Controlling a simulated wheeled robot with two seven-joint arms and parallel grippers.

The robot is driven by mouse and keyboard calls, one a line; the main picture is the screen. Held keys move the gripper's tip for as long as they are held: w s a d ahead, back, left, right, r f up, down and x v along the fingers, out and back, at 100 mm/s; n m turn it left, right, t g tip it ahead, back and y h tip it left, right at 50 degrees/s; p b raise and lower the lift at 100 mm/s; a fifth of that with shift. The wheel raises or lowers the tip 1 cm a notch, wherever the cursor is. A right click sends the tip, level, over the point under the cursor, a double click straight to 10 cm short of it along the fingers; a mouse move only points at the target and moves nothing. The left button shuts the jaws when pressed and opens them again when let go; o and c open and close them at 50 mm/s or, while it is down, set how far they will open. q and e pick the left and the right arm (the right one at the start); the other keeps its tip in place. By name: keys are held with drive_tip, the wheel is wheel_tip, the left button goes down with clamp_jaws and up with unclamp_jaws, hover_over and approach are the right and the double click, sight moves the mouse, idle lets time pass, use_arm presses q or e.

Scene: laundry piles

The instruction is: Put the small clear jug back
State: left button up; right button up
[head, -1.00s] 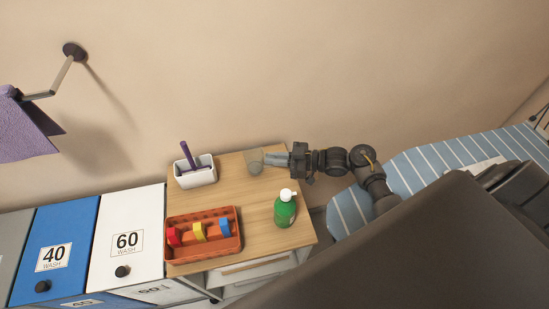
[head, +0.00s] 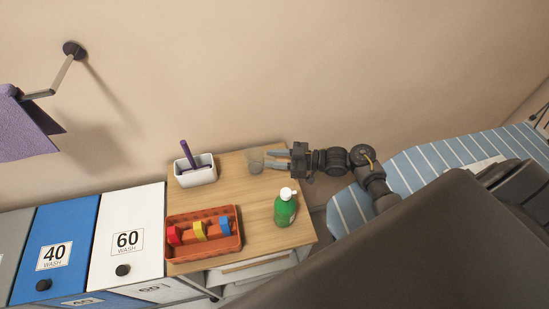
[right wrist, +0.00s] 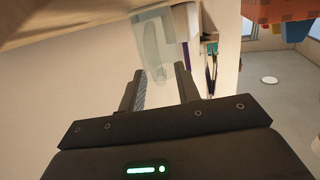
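The small clear jug (head: 254,161) stands on the wooden top of a small cabinet (head: 262,222), near its back edge by the wall. My right gripper (head: 273,160) is just right of the jug, with its two fingers spread and nothing held between them. In the right wrist view the see-through jug (right wrist: 152,42) shows beyond the open fingertips (right wrist: 158,84), with its handle side facing the gripper. I cannot tell whether a fingertip still touches the handle. My left gripper is not in view.
A white holder (head: 196,175) with a purple-handled tool stands left of the jug. An orange crate (head: 204,251) with coloured items and a green bottle (head: 285,208) are nearer the front. Laundry bins (head: 127,235) stand left; a striped ironing board (head: 420,165) is right.

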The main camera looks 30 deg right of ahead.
drive_tip(key=b+v, duration=0.2)
drive_tip(key=v, duration=1)
